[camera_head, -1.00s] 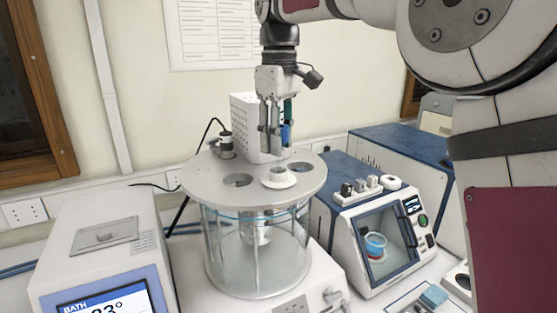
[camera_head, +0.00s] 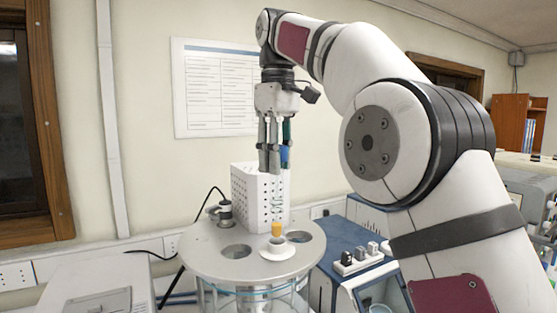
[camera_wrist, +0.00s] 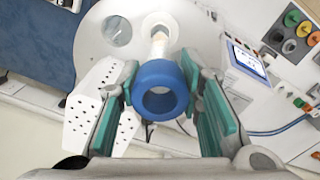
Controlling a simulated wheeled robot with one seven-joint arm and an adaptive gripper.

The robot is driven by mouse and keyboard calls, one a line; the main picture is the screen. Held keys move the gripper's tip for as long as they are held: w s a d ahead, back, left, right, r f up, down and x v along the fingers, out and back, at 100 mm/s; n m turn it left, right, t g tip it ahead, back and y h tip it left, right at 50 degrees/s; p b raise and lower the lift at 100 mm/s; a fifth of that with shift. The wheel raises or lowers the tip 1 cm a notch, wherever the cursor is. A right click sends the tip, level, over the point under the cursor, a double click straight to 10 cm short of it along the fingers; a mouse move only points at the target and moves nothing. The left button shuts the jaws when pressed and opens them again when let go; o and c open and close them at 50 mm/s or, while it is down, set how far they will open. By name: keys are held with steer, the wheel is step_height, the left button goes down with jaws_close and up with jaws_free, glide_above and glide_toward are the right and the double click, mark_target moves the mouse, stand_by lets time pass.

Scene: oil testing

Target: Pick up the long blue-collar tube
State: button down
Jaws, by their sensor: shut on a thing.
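The long tube has a thick blue collar (camera_head: 284,156), held between my gripper's fingers (camera_head: 275,162). The tube hangs roughly upright above the round bath lid, and its clear glass is hard to make out. An amber end (camera_head: 277,230) shows just over the white ring (camera_head: 278,250) on the lid; I cannot tell if its tip is fully clear of the ring. In the wrist view the blue collar (camera_wrist: 160,91) sits between the green finger pads, with the pale tube running away towards the lid. My gripper is shut on the collar.
The round lid (camera_head: 205,250) has open holes and a small dark-topped fitting (camera_head: 222,212). A white perforated box (camera_head: 245,190) stands close behind the tube. A blue-topped instrument (camera_head: 350,240) is at right.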

steer(key=shift+s+r+p, duration=0.3)
steer(key=shift+r+p, duration=0.35)
steer(key=shift+p, duration=0.45)
steer(key=s+a, duration=0.3)
steer(key=a, duration=0.5)
steer(key=s+a+p, duration=0.1)
steer(key=s+a, duration=0.2)
steer(key=a, duration=0.5)
steer(key=shift+s+a+f, duration=0.2)
steer(key=shift+s+a, duration=0.1)
steer(key=shift+r+p, duration=0.3)
steer(key=shift+p, duration=0.1)
